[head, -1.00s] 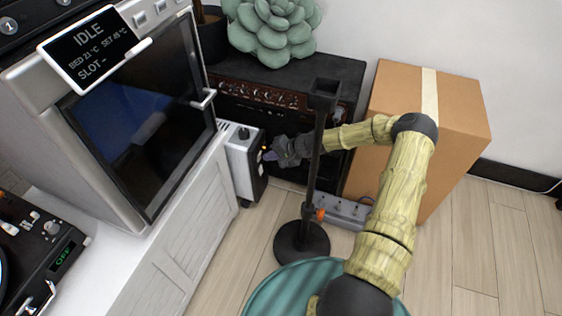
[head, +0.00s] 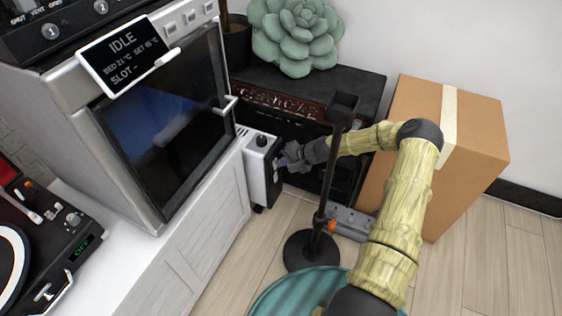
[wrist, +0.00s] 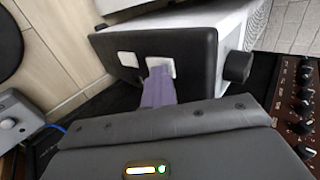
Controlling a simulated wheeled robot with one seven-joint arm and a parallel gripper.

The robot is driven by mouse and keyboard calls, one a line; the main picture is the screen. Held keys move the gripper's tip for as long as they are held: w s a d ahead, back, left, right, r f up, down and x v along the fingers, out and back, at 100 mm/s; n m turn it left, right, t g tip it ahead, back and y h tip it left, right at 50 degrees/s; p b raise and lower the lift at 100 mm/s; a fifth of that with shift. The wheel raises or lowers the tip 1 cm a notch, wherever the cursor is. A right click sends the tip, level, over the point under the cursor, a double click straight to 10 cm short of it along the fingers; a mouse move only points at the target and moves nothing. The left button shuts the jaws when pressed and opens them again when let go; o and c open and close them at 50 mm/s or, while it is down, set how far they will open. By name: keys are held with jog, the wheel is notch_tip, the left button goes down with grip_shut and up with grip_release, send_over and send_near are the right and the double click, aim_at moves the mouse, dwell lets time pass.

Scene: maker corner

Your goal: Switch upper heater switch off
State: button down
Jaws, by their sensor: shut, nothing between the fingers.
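The heater is a white box with a black front panel (wrist: 190,45) and a dark knob on its top; in the head view the heater (head: 255,172) stands beside the white cabinet. In the wrist view the panel carries two pale square switches. The upper heater switch (wrist: 154,62) is the one nearer the knob (wrist: 238,67); the lower switch (wrist: 128,59) is farther from it. My gripper (wrist: 160,75) is shut and empty, its purple fingertips at the upper switch and partly covering it. It also shows in the head view (head: 282,161). I cannot tell whether the tips press the switch.
A black stand (head: 328,185) rises close beside my forearm. A dark amplifier (head: 335,95) with a plant on top is behind, and a cardboard box (head: 480,135) is at the right. A grey pedal box (head: 352,222) lies on the floor.

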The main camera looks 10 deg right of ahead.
jog(key=shift+s+a+r+p, duration=0.1)
jog(key=shift+a+r+p, duration=0.05)
jog(key=shift+r+p, duration=0.25)
jog(key=shift+s+a+r+p, duration=0.15)
jog(key=shift+r+p, duration=0.15)
jog(key=shift+r, duration=0.2)
jog(key=shift+w+d+f, duration=0.1)
jog(key=shift+d, duration=0.15)
jog(key=p+v, duration=0.5)
jog(key=v, duration=0.8)
jog(key=shift+f, duration=0.15)
